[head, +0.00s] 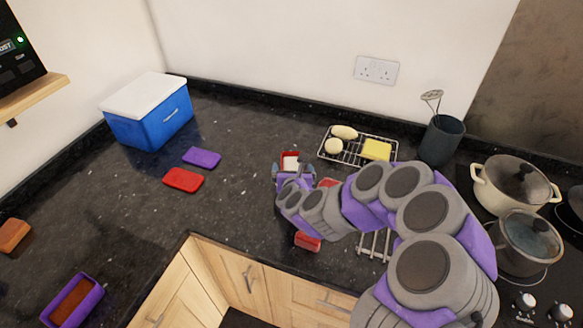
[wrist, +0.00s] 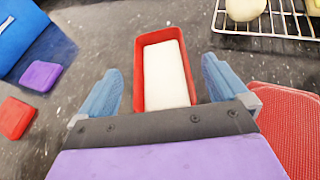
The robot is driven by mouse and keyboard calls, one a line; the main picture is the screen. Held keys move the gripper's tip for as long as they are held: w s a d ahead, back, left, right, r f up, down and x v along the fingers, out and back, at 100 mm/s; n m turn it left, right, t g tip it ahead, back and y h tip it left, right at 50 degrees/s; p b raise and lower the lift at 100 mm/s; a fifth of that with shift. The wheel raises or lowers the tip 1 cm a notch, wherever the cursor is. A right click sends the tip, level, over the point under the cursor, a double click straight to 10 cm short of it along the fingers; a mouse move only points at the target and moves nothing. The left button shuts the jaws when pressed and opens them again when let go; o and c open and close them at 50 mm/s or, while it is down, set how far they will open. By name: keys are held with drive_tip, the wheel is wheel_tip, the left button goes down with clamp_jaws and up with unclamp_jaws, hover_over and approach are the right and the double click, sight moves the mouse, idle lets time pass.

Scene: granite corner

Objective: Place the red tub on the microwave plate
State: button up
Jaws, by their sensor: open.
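The red tub (wrist: 139,75) is open-topped with a white block inside and sits on the dark worktop. In the head view the tub (head: 291,154) is at mid-counter, just beyond my gripper (head: 292,170). In the wrist view my gripper (wrist: 161,75) is open, with one blue finger on each side of the tub and visible gaps between. The tub's near end is hidden by the gripper body. No microwave plate is visible. A black appliance with a lit display (head: 20,50), perhaps the microwave, is cut off at the upper left above a wooden shelf.
A blue cool box (head: 150,120), red lid (head: 183,180) and purple lid (head: 201,157) lie left. A purple tub (head: 85,305) is front left. A wire rack (head: 355,152) holds food behind. A red textured item (wrist: 290,125) lies close right of the gripper. Pots (head: 515,182) stand far right.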

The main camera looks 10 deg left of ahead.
drive_tip(key=v, duration=0.5)
drive_tip(key=shift+s+r+b, duration=0.1)
drive_tip(key=shift+s+b, duration=0.2)
drive_tip(key=shift+s, duration=0.1)
drive_tip(key=shift+s+r+b, duration=0.2)
drive_tip(key=shift+s+b, duration=0.3)
drive_tip(key=shift+s+r+b, duration=0.2)
drive_tip(key=shift+s+b, duration=0.3)
drive_tip(key=shift+s+d+r+b, duration=0.25)
drive_tip(key=shift+s+d+b, duration=0.2)
drive_tip(key=shift+d, duration=0.05)
